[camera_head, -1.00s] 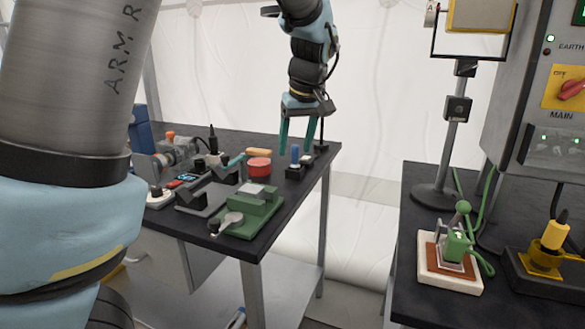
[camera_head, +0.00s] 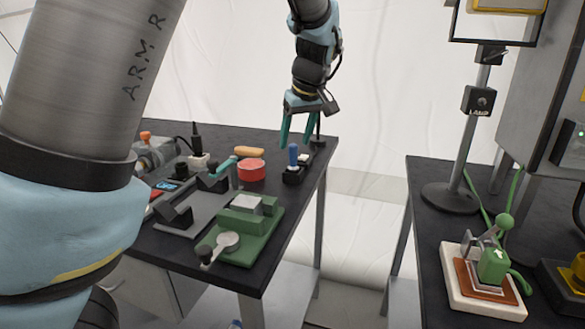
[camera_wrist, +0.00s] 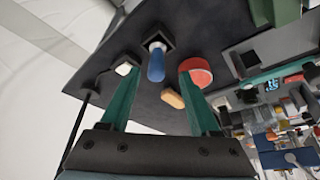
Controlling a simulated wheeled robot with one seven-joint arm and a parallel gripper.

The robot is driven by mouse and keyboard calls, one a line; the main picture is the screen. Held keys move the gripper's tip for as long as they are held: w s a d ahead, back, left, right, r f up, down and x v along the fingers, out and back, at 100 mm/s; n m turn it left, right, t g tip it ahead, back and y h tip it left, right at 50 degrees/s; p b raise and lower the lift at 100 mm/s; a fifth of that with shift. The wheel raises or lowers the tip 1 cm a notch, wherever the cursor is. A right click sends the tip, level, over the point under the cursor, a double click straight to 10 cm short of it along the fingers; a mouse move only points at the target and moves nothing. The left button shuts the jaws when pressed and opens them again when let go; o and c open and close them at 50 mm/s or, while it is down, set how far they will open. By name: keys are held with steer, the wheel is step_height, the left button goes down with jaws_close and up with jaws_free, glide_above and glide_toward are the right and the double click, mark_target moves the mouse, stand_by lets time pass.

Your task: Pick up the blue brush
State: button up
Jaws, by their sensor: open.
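The blue brush (camera_head: 293,155) stands upright in a small black holder (camera_head: 293,176) near the right edge of the dark table. In the wrist view the blue brush (camera_wrist: 156,64) shows between the two fingers, beyond their tips, with its holder (camera_wrist: 158,40) behind it. My gripper (camera_head: 298,144) is open, with green fingers pointing down above the table's back right part. In the wrist view my gripper (camera_wrist: 160,75) has its fingers wide apart with nothing held. The exact gap between fingertips and brush cannot be told.
A red round tin (camera_head: 251,170) and a tan-handled item (camera_head: 249,152) lie left of the brush. A small white-topped block (camera_head: 303,160) and a thin black post (camera_head: 318,135) stand close by. A green device (camera_head: 241,230) is at the front. A second table (camera_head: 430,235) is right, across a gap.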

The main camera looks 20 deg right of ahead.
mark_target(295, 146)
steer(key=shift+d+p+x, duration=0.15)
steer(key=shift+p+x, duration=0.15)
steer(key=shift+x, duration=1.2)
steer(key=shift+d+p+x, duration=0.1)
steer(key=shift+p+x, duration=0.2)
steer(key=shift+x, duration=1.2)
steer(key=shift+c, duration=0.4)
jaws_close()
